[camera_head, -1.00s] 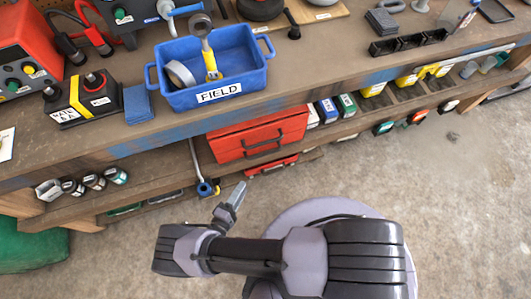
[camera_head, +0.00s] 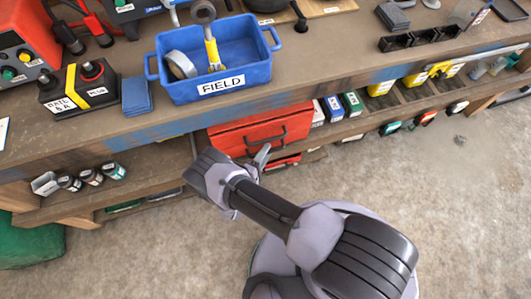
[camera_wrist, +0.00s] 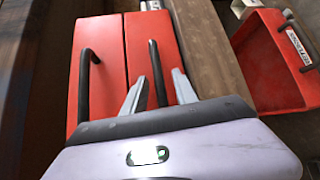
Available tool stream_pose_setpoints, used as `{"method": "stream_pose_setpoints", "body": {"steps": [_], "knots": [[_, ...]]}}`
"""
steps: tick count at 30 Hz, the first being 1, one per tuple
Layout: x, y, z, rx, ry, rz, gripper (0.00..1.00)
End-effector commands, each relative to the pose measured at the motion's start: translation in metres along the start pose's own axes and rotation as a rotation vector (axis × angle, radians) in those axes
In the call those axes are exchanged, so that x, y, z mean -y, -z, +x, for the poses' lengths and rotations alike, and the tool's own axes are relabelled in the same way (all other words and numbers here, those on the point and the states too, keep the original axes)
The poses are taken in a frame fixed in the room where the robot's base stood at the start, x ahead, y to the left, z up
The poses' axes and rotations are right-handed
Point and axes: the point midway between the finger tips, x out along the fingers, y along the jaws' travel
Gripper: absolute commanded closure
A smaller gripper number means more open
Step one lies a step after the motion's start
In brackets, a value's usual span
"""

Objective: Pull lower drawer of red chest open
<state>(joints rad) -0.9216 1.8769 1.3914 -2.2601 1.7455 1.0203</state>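The red chest (camera_head: 232,138) sits on the shelf under the bench. In the wrist view its two red drawer fronts lie side by side, each with a dark bar handle. The lower drawer (camera_wrist: 145,35) is on the right, beside the shelf edge, and the upper drawer (camera_wrist: 105,60) is on the left. Both look shut. My gripper (camera_wrist: 158,78) is open, with one finger on each side of the lower drawer's handle (camera_wrist: 153,60). I cannot tell whether the fingers touch it. In the head view my gripper (camera_head: 262,156) partly hides the chest's lower front.
The wooden shelf edge (camera_wrist: 212,45) runs close beside the lower drawer. A red bin (camera_wrist: 265,65) with a white label is beyond it. A blue FIELD bin (camera_head: 215,82) stands on the bench above. Small bottles (camera_head: 92,177) stand on the shelf at left. The concrete floor in front is open.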

Motion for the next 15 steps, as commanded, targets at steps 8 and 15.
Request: {"method": "stream_pose_setpoints", "body": {"steps": [8,15], "knots": [[-0.0001,-0.0001,-0.0003,0.001,0.0,0.0,0.97],[-0.0001,-0.0002,-0.0004,0.001,0.0,0.0,1.0]]}}
